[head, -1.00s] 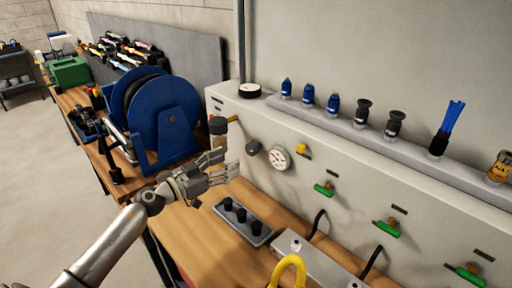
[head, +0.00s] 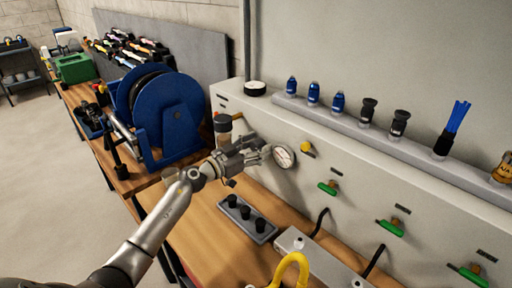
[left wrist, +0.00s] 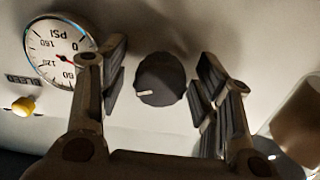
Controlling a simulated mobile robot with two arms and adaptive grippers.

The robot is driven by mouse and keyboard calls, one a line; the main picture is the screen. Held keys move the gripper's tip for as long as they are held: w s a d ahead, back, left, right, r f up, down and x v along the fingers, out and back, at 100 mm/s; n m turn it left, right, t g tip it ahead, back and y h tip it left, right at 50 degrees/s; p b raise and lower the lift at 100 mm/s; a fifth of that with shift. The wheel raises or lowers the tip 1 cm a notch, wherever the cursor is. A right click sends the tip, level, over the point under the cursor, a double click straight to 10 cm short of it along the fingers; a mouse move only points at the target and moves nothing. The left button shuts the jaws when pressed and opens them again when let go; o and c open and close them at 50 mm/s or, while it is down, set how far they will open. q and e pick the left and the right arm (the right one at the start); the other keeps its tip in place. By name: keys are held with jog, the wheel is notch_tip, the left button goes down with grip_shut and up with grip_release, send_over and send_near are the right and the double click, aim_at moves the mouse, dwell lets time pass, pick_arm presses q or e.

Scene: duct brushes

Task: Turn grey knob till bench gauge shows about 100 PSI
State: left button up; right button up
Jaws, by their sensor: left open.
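The grey knob (left wrist: 160,79) sits on the pale panel in the left wrist view, a light mark on its face pointing left. My left gripper (left wrist: 161,70) is open, its fingers on either side of the knob with gaps between. In the head view my left gripper (head: 258,153) is at the panel and hides the knob. The round white bench gauge (head: 283,156) is just right of the fingers. In the left wrist view the gauge (left wrist: 58,45) is upside down, partly covered by a finger; its reading is unclear. My right gripper is not in view.
A yellow knob (head: 306,147) and green valve handles (head: 328,188) are on the panel to the right. A blue reel (head: 180,115) stands left of my arm. A grey tray with black fittings (head: 230,202) lies on the bench below. A brown cylinder (left wrist: 298,118) is close on the right.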

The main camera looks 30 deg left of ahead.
pick_arm(q)
jog(key=c, duration=1.1)
jog(key=shift+o, duration=0.2)
